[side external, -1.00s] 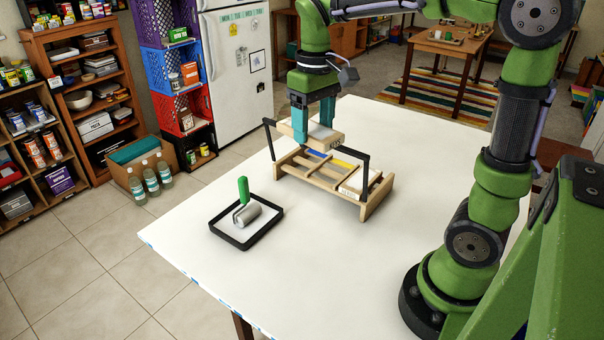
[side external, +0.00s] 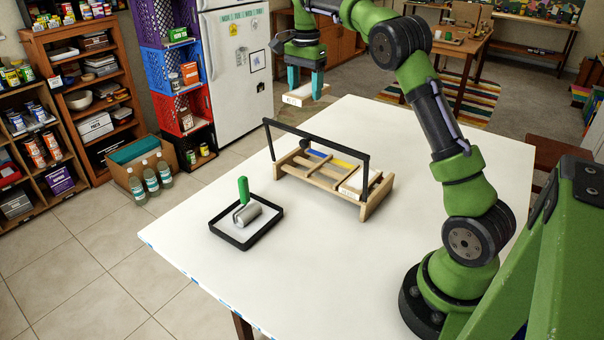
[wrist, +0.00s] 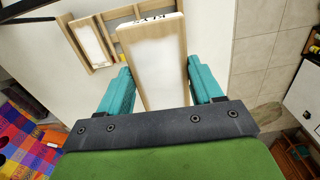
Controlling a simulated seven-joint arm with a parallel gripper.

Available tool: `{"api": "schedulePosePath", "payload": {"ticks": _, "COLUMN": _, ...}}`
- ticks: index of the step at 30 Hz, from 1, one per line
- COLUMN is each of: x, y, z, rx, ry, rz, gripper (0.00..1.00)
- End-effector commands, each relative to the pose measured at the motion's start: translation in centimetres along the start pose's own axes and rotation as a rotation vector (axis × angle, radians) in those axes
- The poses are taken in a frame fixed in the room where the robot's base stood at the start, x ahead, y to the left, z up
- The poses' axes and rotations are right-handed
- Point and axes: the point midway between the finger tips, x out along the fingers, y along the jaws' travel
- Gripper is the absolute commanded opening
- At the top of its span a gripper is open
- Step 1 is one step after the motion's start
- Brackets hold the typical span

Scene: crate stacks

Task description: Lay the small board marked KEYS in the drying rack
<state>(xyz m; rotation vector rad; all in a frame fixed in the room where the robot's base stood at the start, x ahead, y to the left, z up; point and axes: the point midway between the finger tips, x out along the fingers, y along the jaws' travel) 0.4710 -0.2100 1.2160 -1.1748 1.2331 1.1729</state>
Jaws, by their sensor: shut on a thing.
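My gripper (side external: 306,82) is shut on a small board (side external: 305,96) with a pale face and wooden edges, held well above the table toward its far side. In the wrist view the board (wrist: 158,72) sits between the teal fingers (wrist: 160,92), with dark lettering on its far edge, too small to read surely. The wooden drying rack (side external: 325,188) stands on the table below and nearer the camera, with a black bar over it. A pale board (side external: 353,182) lies at the rack's right end, and blue and yellow pieces show at its back. The rack also shows in the wrist view (wrist: 122,14).
A black tray (side external: 246,241) with a roller and a green handle stands on the table left of the rack. The black bar (side external: 315,137) spans above the rack on two uprights. The white table (side external: 430,140) is clear behind and right of the rack.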

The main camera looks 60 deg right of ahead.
Motion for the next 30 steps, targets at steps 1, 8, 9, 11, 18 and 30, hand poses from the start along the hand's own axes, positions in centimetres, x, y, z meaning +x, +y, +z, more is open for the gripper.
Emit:
{"api": "schedulePosePath", "payload": {"ticks": 1, "x": 0.8, "y": 0.0, "z": 0.1, "rx": -0.002, "ry": -0.003, "rz": 0.003, "gripper": 0.33}}
{"api": "schedulePosePath", "payload": {"ticks": 8, "x": 4.9, "y": 0.1, "z": 0.2, "rx": -0.007, "ry": -0.004, "rz": 0.004, "gripper": 0.33}}
{"api": "schedulePosePath", "payload": {"ticks": 9, "x": 5.5, "y": 0.1, "z": 0.2, "rx": -0.007, "ry": -0.003, "rz": 0.003, "gripper": 0.33}}
{"api": "schedulePosePath", "payload": {"ticks": 11, "x": 6.8, "y": 0.1, "z": 0.2, "rx": -0.007, "ry": -0.004, "rz": 0.004, "gripper": 0.33}}
{"api": "schedulePosePath", "payload": {"ticks": 18, "x": 10.6, "y": 0.1, "z": 0.2, "rx": -0.009, "ry": -0.002, "rz": 0.001, "gripper": 0.33}}
{"api": "schedulePosePath", "payload": {"ticks": 30, "x": 13.7, "y": 0.1, "z": 0.2, "rx": -0.008, "ry": -0.002, "rz": 0.002, "gripper": 0.33}}
